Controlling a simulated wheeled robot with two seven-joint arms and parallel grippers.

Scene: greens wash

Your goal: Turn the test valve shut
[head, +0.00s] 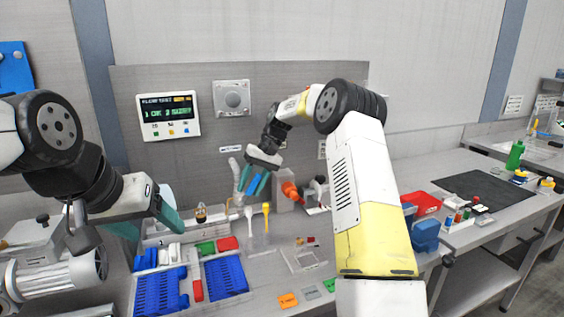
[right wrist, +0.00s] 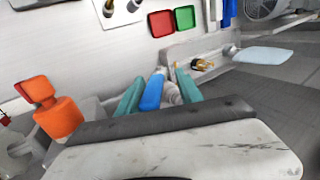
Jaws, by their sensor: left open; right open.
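My right gripper (head: 256,183) is open at the grey pipe (head: 235,174) by the back panel. In the right wrist view, a blue handle (right wrist: 152,92) lies between the teal fingers of the right gripper (right wrist: 160,92), with a ribbed grey piece behind it. I cannot tell whether the fingers touch the handle. An orange handle (head: 291,191) on a grey block stands to the right; it also shows in the right wrist view (right wrist: 58,114). I cannot tell which handle is the test valve's. My left gripper (head: 150,222) is open and empty above the bench at the left.
A display (head: 168,116) hangs on the back panel. Below are blue racks (head: 225,277), a red tray (head: 228,243), a green tray (head: 206,248) and a yellow-topped tool (head: 266,210).

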